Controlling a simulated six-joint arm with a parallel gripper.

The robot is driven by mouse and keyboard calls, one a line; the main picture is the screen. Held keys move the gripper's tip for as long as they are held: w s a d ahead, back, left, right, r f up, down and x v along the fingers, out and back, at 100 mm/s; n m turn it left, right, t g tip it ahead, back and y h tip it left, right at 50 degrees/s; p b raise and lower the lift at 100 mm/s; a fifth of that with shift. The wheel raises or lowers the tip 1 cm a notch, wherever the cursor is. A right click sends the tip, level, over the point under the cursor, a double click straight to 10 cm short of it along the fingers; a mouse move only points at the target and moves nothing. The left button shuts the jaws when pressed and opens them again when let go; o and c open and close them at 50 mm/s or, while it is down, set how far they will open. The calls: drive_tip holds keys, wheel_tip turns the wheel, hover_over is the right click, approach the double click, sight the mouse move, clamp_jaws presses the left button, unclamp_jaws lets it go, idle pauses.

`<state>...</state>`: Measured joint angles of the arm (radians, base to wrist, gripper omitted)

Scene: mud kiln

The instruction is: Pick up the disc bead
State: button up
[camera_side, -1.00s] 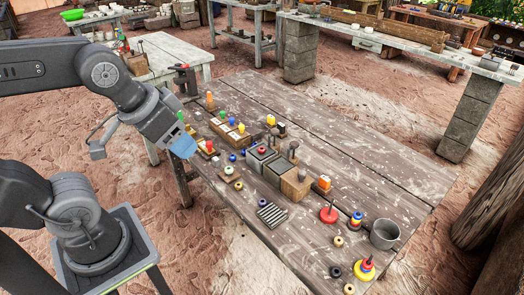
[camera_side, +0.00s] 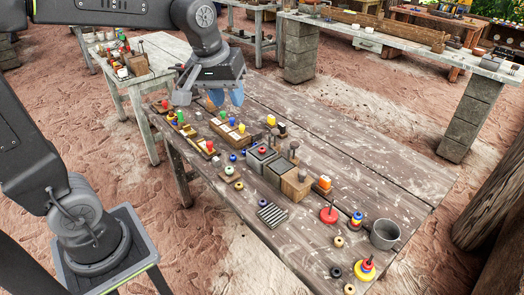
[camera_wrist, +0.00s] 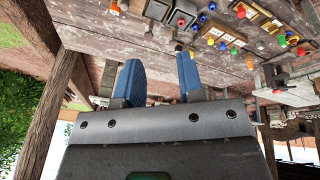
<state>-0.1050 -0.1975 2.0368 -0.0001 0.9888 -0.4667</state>
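Several small round beads lie loose on the wooden table; I cannot tell which one is the disc bead. They include a blue bead (camera_side: 232,157), a purple bead (camera_side: 263,203), a black bead (camera_side: 335,271) and tan beads (camera_side: 338,241). My gripper (camera_side: 227,97) hangs above the far left part of the table, away from these beads. In the wrist view its blue fingers (camera_wrist: 158,64) stand apart with nothing between them.
The table (camera_side: 375,165) holds wooden trays with coloured knobs (camera_side: 232,130), grey-topped boxes (camera_side: 262,158), a ridged plate (camera_side: 272,213), ring stacks (camera_side: 365,268) and a metal mug (camera_side: 384,234). Its right side is mostly clear. A smaller cluttered table (camera_side: 150,58) stands behind.

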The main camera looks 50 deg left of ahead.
drive_tip(key=w+a+f+n+g, duration=0.1)
drive_tip(key=w+a+f+n, duration=0.2)
drive_tip(key=w, duration=0.4)
drive_tip(key=w+a+f+n+g, duration=0.1)
drive_tip(key=w+a+f+n, duration=0.2)
drive_tip(key=w, duration=0.3)
drive_tip(key=n+g, duration=0.2)
drive_tip(key=n, duration=0.3)
hover_over(262, 150)
wheel_tip(262, 150, down, 11)
drive_tip(key=f, duration=0.8)
drive_tip(key=shift+w+a+f, duration=0.1)
drive_tip(key=shift+w+a, duration=0.05)
drive_tip(key=shift+w, duration=0.25)
drive_tip(key=shift+s+a+f, duration=0.1)
drive_tip(key=shift+f, duration=1.25)
drive_tip(key=shift+a+f, duration=0.1)
drive_tip(key=shift+f, duration=1.2)
drive_tip(key=shift+c, duration=0.4)
